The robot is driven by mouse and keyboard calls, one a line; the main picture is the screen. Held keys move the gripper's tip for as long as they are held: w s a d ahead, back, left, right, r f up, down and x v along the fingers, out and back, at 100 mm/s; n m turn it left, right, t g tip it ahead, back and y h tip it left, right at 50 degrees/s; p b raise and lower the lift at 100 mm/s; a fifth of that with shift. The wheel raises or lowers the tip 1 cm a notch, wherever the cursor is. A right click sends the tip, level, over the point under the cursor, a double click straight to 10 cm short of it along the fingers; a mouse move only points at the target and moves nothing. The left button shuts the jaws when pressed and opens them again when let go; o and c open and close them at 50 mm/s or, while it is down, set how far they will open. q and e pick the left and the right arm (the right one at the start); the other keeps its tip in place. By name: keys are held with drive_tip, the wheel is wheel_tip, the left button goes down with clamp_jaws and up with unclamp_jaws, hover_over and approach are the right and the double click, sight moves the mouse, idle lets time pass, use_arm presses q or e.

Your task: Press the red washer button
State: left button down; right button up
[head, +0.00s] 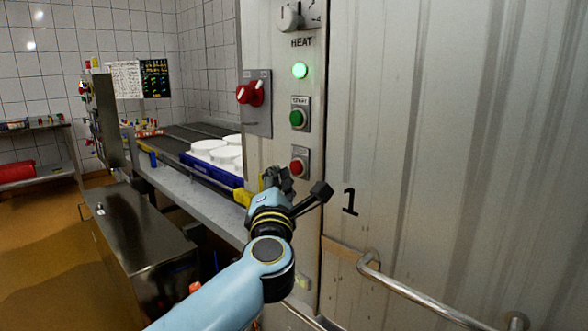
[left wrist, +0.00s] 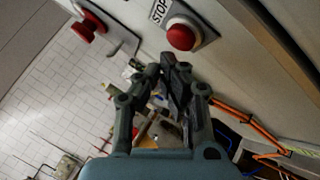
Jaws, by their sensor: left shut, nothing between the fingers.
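The red button (head: 297,167) sits on a grey plate on the pale control panel, below a green button (head: 297,118). In the left wrist view the red button (left wrist: 181,37) shows as a round dome in a pale ring, beside a STOP label (left wrist: 160,11). My left gripper (head: 276,178) is shut and empty, just below and left of the red button in the head view. In the left wrist view its closed fingertips (left wrist: 175,66) are close below the button. A gap shows between them in the picture, but the depth is hard to judge. My right gripper is not in view.
A red rotary switch (head: 250,93) sticks out left of the buttons. White moulds (head: 222,153) stand on a conveyor behind. A metal door handle (head: 430,301) juts out at lower right.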

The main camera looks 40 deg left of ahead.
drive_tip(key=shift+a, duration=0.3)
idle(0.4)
use_arm(q)
drive_tip(key=shift+w, duration=0.45)
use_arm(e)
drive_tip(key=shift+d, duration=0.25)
use_arm(q)
drive_tip(key=shift+w, duration=0.5)
drive_tip(key=shift+s, duration=0.2)
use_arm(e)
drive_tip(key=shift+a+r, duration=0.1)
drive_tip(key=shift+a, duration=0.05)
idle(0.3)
use_arm(q)
drive_tip(key=shift+s+p, duration=0.4)
drive_tip(key=shift+s, duration=0.35)
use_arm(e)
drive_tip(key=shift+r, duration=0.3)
